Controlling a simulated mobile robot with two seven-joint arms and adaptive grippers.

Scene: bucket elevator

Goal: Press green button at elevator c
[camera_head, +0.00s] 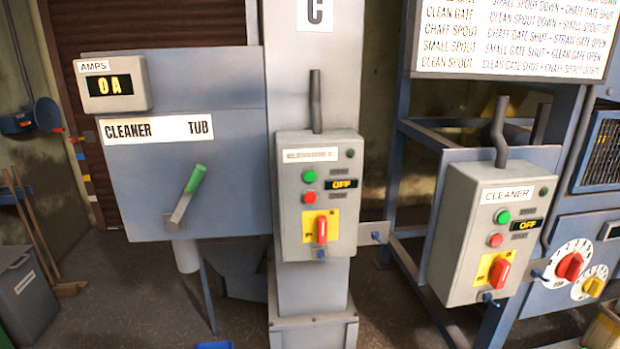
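The elevator C control box (318,225) is a grey box on a grey column marked "C", in the middle of the head view. Its green button (309,176) is at the upper left of the box face, above a red button (309,197). A small display (341,184) beside them reads "OFF". A red rotary switch (321,230) on a yellow plate is lower on the box. Neither of my grippers shows in this view, and nothing covers the green button.
A similar box labelled "CLEANER" (507,195), with its own green and red buttons, stands at the right. The "CLEANER TUB" panel (150,165) with a green-handled lever (194,180) is at the left. Dark floor shows between the left bin (24,300) and the column.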

